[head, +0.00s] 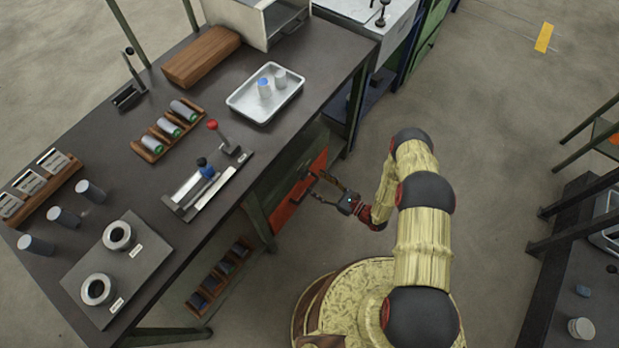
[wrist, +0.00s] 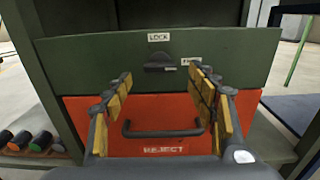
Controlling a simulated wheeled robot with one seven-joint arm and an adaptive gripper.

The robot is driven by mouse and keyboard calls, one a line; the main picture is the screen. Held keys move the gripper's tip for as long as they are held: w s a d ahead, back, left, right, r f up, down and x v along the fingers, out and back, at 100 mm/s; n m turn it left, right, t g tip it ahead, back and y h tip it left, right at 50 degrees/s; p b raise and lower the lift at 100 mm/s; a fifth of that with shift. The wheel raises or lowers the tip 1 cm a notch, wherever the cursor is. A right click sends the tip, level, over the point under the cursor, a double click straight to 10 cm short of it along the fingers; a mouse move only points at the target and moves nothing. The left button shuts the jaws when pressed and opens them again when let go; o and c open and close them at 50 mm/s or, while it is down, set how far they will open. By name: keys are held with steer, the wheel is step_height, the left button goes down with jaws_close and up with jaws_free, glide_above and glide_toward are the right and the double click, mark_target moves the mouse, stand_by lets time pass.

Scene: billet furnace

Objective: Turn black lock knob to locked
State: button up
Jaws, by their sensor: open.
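The black lock knob (wrist: 160,68) sits on a green panel (wrist: 90,62), under a white LOCK label (wrist: 158,37). A smaller white label (wrist: 191,60) is to its right, its text too small to read. The knob's bar looks roughly horizontal. My gripper (wrist: 160,73) is open, its yellow-padded fingers to the left and right of the knob in the picture. It appears short of the panel, with nothing between the fingers. In the head view, my gripper (head: 321,188) is in front of the bench's red drawer; the knob cannot be made out there.
Below the panel is a red REJECT drawer (wrist: 85,118) with a protruding black handle (wrist: 163,133). The bench top (head: 190,85) overhangs near my gripper. A bench leg (head: 258,222) stands close by. A low rack (head: 222,272) with dark cylinders is under the bench.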

mark_target(305, 175)
steer(key=shift+b+x, duration=0.35)
steer(key=shift+x, duration=2.1)
steer(key=c, duration=0.4)
steer(key=c, duration=0.7)
steer(key=shift+c, duration=0.4)
steer(key=shift+n, duration=0.4)
steer(key=n+b, duration=0.4)
steer(key=n, duration=1.3)
